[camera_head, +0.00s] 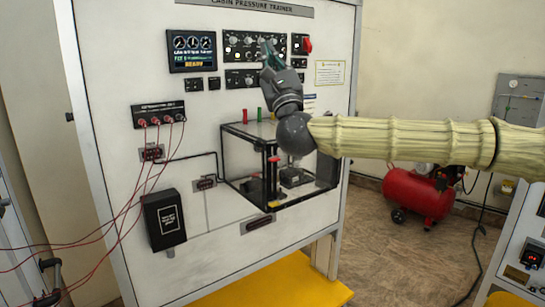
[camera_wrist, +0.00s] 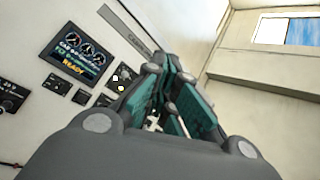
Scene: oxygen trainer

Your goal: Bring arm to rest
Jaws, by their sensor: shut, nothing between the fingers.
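My arm reaches in from the right in the head view, and my gripper (camera_head: 268,48) is in front of the upper knob panel (camera_head: 240,47) of the white cabin pressure trainer (camera_head: 120,80). In the wrist view my gripper (camera_wrist: 172,75) shows its green-padded fingers closed together with nothing held. The fingers hide part of the knob panel. I cannot tell whether the fingertips touch it. The display (camera_head: 192,51) left of the panel reads READY, and it also shows in the wrist view (camera_wrist: 77,55).
A red knob (camera_head: 307,45) is just right of my gripper. A clear chamber box (camera_head: 245,165) juts out below my wrist. Red cables (camera_head: 135,210) hang at left. A red compressor (camera_head: 418,192) stands on the floor at right, with open air above it behind my arm.

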